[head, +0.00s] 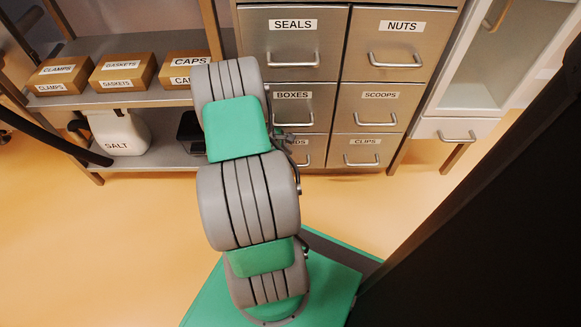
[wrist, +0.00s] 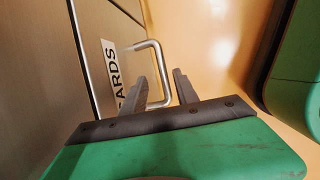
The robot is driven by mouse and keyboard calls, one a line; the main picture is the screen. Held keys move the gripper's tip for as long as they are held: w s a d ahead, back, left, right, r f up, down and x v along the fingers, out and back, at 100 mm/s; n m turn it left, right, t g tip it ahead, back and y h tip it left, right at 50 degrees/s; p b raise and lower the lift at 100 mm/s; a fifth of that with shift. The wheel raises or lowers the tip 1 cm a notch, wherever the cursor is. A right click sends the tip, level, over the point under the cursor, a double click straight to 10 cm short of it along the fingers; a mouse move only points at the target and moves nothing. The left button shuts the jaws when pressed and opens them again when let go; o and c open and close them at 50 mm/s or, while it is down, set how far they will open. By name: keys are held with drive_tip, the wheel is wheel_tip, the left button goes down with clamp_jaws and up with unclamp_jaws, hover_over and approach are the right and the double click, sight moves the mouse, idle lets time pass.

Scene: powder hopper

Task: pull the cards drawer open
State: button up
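The cards drawer (head: 312,150) is the bottom left drawer of the metal cabinet, partly hidden behind my arm in the head view, where only the end of its label shows. My gripper (wrist: 158,75) is open, with a dark finger on each side of the handle's bar in the picture. A gap shows between bar and fingers. I cannot tell how deep the bar sits between them.
The boxes drawer (head: 308,110) is directly above, and the clips drawer (head: 362,151) is to the right. A shelf (head: 140,101) with boxes and a salt container (head: 118,133) stands at the left. The orange floor (head: 400,215) before the cabinet is clear.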

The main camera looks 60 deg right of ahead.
drive_tip(key=x, duration=0.2)
drive_tip(key=b+x, duration=0.1)
drive_tip(key=x, duration=0.1)
drive_tip(key=shift+a+f, duration=0.25)
clamp_jaws()
idle(1.1)
